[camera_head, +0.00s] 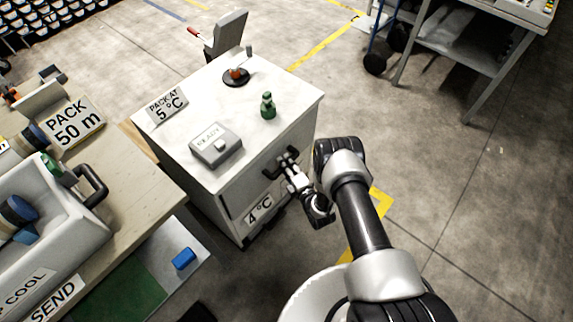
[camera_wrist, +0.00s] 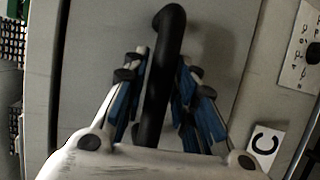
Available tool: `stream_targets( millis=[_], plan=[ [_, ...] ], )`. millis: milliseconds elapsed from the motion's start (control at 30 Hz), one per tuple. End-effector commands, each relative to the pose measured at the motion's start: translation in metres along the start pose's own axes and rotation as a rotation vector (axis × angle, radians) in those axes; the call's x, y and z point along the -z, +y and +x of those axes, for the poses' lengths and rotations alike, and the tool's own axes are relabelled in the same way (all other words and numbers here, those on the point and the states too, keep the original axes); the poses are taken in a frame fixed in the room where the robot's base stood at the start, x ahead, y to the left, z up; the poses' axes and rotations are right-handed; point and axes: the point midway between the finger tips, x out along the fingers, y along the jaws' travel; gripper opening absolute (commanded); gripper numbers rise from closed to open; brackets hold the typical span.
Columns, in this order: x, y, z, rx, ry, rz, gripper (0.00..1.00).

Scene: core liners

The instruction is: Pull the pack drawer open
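The pack drawer (camera_head: 235,196) is the grey front of the white cabinet, with a "4 °C" label on it. It looks shut, flush with the cabinet. Its black bar handle (camera_head: 270,173) stands out near the top of the front; in the wrist view the handle (camera_wrist: 158,95) runs up the middle, between my fingers. My gripper (camera_head: 287,162) is at the handle, one finger pair on each side. In the wrist view my gripper (camera_wrist: 162,68) seems to leave narrow gaps beside the bar, so it looks open around it. Contact at the fingertips is hard to make out.
On the cabinet top stand a green bottle (camera_head: 267,105), a grey box (camera_head: 215,144), a "PACK AT 5 °C" sign (camera_head: 167,104) and a red-topped item (camera_head: 236,76). A wooden bench (camera_head: 130,190) with a cooler (camera_head: 60,225) adjoins at left.

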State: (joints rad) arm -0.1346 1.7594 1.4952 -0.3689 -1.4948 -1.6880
Motion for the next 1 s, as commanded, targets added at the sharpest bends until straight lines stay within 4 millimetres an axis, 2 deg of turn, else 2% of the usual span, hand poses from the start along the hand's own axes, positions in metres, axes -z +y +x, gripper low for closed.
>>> stream_targets(
  millis=[333,800,1000],
  plan=[
    [0.0,0.0,0.0,0.0,0.0,0.0,0.0],
    [0.0,0.0,-0.001,0.0,0.0,0.0,0.0],
    [-0.007,-0.002,-0.014,0.001,-0.003,0.001,0.0]
  ],
)
